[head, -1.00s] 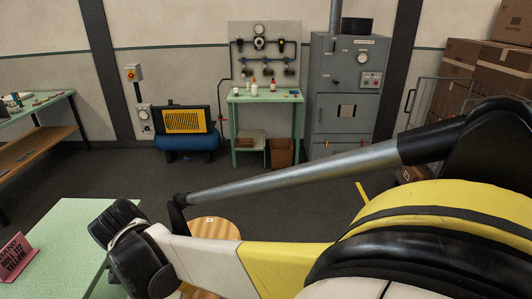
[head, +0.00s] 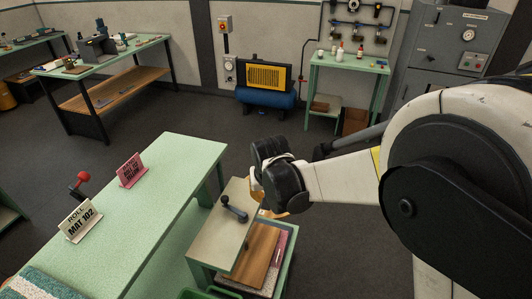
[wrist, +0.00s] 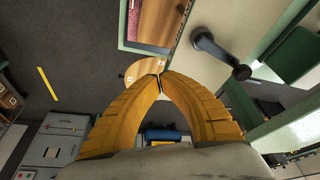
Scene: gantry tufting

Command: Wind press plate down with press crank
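The press crank (head: 235,209) is a dark grey arm with a knob, on top of a beige block on the press stand (head: 289,250). It also shows in the wrist view (wrist: 220,55), right of my fingers. A brown wooden board (head: 255,255), apparently the press plate, lies below the beige top, over speckled and pink material; its far part is hidden. My gripper (wrist: 160,80) has yellow fingers with their tips together and nothing between them. It is apart from the crank. In the head view my dark wrist mostly hides the fingers.
A round wooden stool (wrist: 145,70) is near my fingertips in the wrist view. Open floor lies beyond.

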